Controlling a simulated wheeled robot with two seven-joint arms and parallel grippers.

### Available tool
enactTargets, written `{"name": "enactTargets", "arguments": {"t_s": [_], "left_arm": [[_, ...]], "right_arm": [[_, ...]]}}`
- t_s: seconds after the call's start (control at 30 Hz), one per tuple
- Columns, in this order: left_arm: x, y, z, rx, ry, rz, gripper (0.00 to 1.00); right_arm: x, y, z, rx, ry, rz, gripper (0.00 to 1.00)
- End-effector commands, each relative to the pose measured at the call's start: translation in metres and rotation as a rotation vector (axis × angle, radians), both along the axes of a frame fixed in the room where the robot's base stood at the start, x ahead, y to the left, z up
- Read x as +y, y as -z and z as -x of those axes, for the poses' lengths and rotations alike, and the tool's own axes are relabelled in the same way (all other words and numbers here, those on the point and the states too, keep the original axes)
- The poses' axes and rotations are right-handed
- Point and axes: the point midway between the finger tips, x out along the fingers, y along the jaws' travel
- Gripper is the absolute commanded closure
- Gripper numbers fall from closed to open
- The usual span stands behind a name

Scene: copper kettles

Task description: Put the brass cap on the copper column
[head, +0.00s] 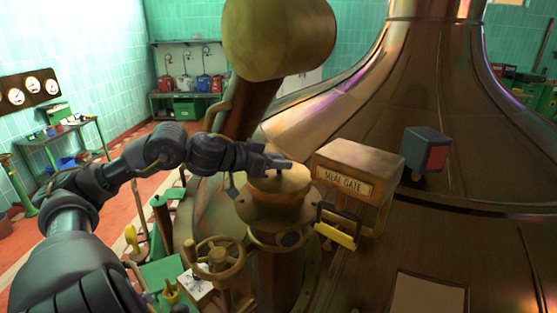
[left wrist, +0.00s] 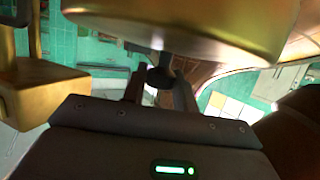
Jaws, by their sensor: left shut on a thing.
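The brass cap (head: 281,184) is a round, thick disc with a small knob on top. It is over the wide flange at the top of the copper column (head: 277,270), with its lower edge close to the flange; I cannot tell whether it rests there. My left gripper (head: 278,164) reaches in from the left and is shut on the cap's knob. In the left wrist view my fingers (left wrist: 160,92) hold the dark knob (left wrist: 160,74) against the large brass cap (left wrist: 190,22). My right gripper is not in view.
A sloping pipe with a big brass cylinder (head: 279,38) rises behind my gripper. A box marked "MEAL GATE" (head: 345,185) with a yellow handle (head: 336,232) stands close right of the column. A brass handwheel (head: 216,259) is at its front left. The large copper kettle (head: 450,130) fills the right.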

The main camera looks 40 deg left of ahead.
Motion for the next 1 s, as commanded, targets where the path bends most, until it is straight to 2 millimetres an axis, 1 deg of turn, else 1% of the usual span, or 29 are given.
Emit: {"name": "enactTargets", "arguments": {"t_s": [0.2, 0.37, 0.4, 0.53, 0.57, 0.8, 0.9, 1.0], "left_arm": [[0.0000, -0.0018, -0.0001, -0.004, 0.000, -0.001, 1.00], [-0.0001, 0.0021, -0.0001, -0.004, 0.000, 0.000, 1.00], [-0.0001, 0.0036, 0.0002, 0.000, 0.000, -0.001, 0.69], [-0.0001, 0.0033, 0.0002, 0.000, 0.000, -0.001, 0.52], [-0.0001, 0.0033, 0.0002, 0.000, 0.000, -0.001, 0.50], [-0.0001, 0.0030, 0.0002, 0.000, 0.000, -0.001, 0.50], [0.0001, -0.0015, 0.0002, -0.001, 0.001, -0.003, 0.50], [0.0004, 0.0007, 0.0040, -0.002, 0.004, -0.001, 0.50]], "right_arm": [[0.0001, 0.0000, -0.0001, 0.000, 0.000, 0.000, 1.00], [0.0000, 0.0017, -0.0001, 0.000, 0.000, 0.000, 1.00], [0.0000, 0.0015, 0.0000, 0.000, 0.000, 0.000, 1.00], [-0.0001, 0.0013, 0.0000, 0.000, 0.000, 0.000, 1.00], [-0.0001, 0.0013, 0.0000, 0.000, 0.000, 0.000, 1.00], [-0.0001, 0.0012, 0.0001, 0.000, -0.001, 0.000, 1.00], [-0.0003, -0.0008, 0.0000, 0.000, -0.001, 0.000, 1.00], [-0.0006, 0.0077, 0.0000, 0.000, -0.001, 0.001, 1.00]]}}
